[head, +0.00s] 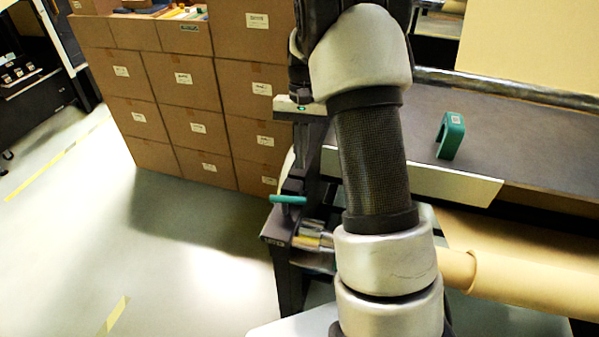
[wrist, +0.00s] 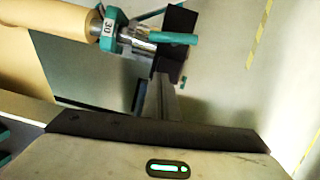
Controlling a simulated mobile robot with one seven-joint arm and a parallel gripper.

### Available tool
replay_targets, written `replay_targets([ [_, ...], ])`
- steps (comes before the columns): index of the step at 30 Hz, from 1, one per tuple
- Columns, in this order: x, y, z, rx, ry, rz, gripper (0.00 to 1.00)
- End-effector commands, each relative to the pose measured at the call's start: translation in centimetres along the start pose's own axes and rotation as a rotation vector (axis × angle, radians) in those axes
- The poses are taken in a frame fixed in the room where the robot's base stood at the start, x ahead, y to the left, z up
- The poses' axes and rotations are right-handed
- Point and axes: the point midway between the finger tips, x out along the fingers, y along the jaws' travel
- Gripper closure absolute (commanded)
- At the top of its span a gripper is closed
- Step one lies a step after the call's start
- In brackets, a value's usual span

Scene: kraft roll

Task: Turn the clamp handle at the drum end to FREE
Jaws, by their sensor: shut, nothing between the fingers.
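The clamp handle (head: 288,200) is a teal bar on a short stem, above a dark end bracket (head: 270,238) beside the shiny metal drum end (head: 312,238). It lies roughly level in the head view. The teal handle also shows in the wrist view (wrist: 178,39), near the top centre, beside the metal shaft (wrist: 137,40). The lettering is too small to read for FREE. My gripper (wrist: 162,80) is shut and empty, its dark fingers pointing toward the handle. Contact with the handle cannot be made out. My arm hides part of the drum in the head view.
A brown paper roll (head: 530,280) lies under the dark bench top (head: 515,130), right of my arm. A teal arch-shaped block (head: 450,136) stands on the bench. Stacked cartons (head: 180,80) stand behind at the left. The floor (head: 70,240) at left is clear.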

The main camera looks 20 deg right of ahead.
Motion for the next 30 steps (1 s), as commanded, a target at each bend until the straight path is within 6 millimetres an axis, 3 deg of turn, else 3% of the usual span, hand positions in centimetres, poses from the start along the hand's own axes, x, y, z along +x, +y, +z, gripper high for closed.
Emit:
replay_targets([
  [3,-2.2,0.0,-0.1,0.001,0.002,-0.001,1.00],
  [7,-3.7,-0.1,-0.1,0.001,0.001,0.000,1.00],
  [25,-4.5,-0.1,0.0,0.000,0.001,0.000,1.00],
  [30,-7.2,-0.1,2.2,-0.034,0.054,-0.016,1.00],
])
